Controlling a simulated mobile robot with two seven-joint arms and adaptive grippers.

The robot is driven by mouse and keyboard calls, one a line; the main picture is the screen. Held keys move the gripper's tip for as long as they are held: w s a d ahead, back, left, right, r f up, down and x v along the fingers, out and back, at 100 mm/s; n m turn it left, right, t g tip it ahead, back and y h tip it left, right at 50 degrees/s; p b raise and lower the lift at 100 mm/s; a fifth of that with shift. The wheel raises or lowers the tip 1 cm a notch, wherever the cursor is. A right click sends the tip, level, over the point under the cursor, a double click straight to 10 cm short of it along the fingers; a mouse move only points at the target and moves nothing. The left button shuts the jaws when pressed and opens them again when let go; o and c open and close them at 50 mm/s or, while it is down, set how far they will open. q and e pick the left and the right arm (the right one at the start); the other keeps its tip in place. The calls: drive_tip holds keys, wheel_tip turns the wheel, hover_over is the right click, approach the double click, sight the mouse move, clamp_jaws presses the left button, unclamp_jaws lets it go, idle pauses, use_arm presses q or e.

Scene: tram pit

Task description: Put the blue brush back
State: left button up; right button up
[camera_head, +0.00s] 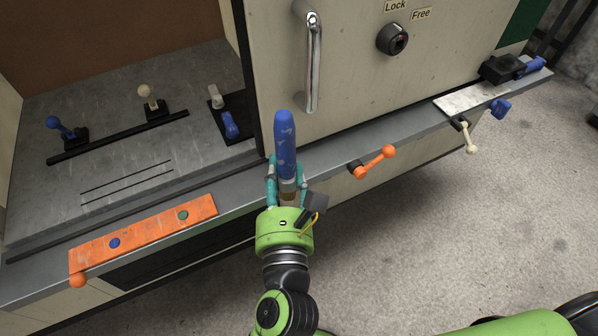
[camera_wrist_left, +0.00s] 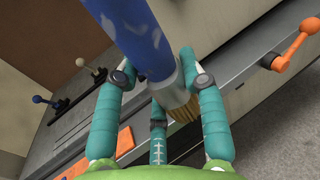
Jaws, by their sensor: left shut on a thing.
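The blue brush (camera_head: 285,145) has a worn blue handle, a metal collar and tan bristles. My left gripper (camera_head: 286,180) is shut on it around the collar. The brush is held with its handle pointing up and away, in front of the beige cabinet door and by the grey ledge (camera_head: 335,153). In the left wrist view the brush (camera_wrist_left: 148,38) runs between the teal fingers, with its bristles towards the palm. I cannot tell whether the brush touches the ledge. My right gripper is not in view.
An orange plate (camera_head: 150,232) with a blue and a green spot lies on the ledge at left. Blue and cream knobbed levers (camera_head: 150,97) stand in the open bay. An orange handle (camera_head: 375,162) juts from the ledge's front. A pale plate (camera_head: 470,99) and black clamp (camera_head: 502,68) are at right.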

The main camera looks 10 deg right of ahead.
sight(267, 154)
use_arm(q)
drive_tip(key=shift+w+d+f, duration=0.1)
drive_tip(key=shift+w+d, duration=0.05)
drive_tip(key=shift+w, duration=0.05)
drive_tip(key=w+a+f, duration=0.1)
drive_tip(key=w+f, duration=0.1)
drive_tip(key=w, duration=0.1)
drive_tip(key=w+a+f, duration=0.1)
drive_tip(key=w+f, duration=0.1)
drive_tip(key=w, duration=0.2)
drive_tip(key=w+f, duration=0.2)
drive_tip(key=w, duration=0.1)
drive_tip(key=shift+w+a+f, duration=0.25)
drive_tip(key=shift+w+a, duration=0.05)
drive_tip(key=shift+a, duration=0.1)
drive_tip(key=shift+w+f, duration=0.2)
drive_tip(key=shift+a+f+b, duration=0.1)
drive_tip(key=shift+f+b, duration=0.7)
drive_tip(key=shift+f, duration=1.15)
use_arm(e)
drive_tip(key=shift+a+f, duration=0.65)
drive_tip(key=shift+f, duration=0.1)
use_arm(q)
drive_tip(key=shift+f, duration=0.1)
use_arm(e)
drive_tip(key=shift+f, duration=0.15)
use_arm(q)
drive_tip(key=o, duration=0.8)
drive_tip(key=shift+f, duration=0.15)
drive_tip(key=o, duration=0.4)
